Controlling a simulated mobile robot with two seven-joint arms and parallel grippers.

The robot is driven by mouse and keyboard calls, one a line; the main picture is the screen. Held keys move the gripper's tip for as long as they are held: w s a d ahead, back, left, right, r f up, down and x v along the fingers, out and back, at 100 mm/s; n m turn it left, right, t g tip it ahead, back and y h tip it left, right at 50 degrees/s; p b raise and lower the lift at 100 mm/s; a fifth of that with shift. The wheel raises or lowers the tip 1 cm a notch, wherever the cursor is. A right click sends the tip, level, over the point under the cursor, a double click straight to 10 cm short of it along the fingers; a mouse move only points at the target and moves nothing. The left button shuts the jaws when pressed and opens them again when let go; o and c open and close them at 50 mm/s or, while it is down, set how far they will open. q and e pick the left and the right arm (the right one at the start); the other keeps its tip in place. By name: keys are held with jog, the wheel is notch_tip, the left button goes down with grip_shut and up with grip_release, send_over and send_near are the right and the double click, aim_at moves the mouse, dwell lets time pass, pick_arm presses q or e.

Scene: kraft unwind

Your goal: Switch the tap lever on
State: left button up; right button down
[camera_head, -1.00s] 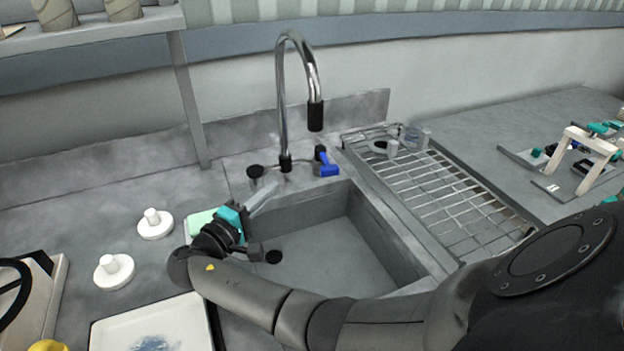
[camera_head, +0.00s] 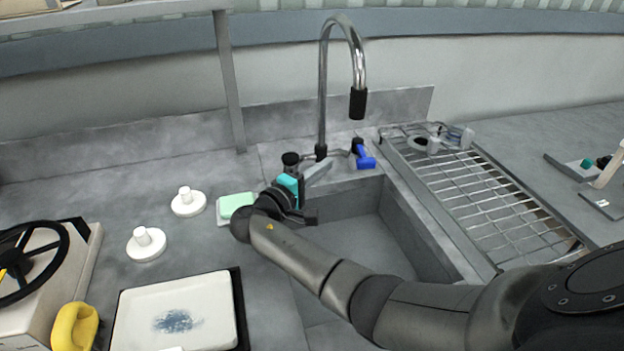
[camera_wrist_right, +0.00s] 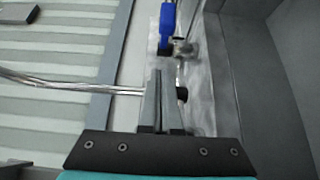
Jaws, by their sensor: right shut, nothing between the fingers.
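The tap (camera_head: 321,150) is a tall chrome gooseneck with a black nozzle, standing behind the sink. Its blue lever (camera_head: 364,158) is at the right of the tap base. The lever also shows at the top of the right wrist view (camera_wrist_right: 167,24). My right gripper (camera_head: 322,168) is shut and empty, in front of the tap base and left of the blue lever. In the wrist view, the closed fingertips (camera_wrist_right: 158,76) point toward the lever, with a visible gap. A black knob (camera_head: 291,159) sits at the tap's left. My left gripper is not in view.
The sink basin (camera_head: 352,247) lies under my right arm. A wire drying rack (camera_head: 470,195) is to the right. A green sponge (camera_head: 236,205), white knobbed discs (camera_head: 188,203) and a white tray (camera_head: 178,312) are on the left counter.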

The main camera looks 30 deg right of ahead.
aim_at(359, 152)
jog(key=shift+s+d+p, duration=0.2)
jog(key=shift+d+p, duration=0.1)
jog(key=shift+d, duration=1.4)
jog(key=shift+s+d+p, duration=0.2)
jog(key=shift+d+p, duration=0.1)
jog(key=shift+d, duration=1.4)
jog(key=shift+f, duration=0.1)
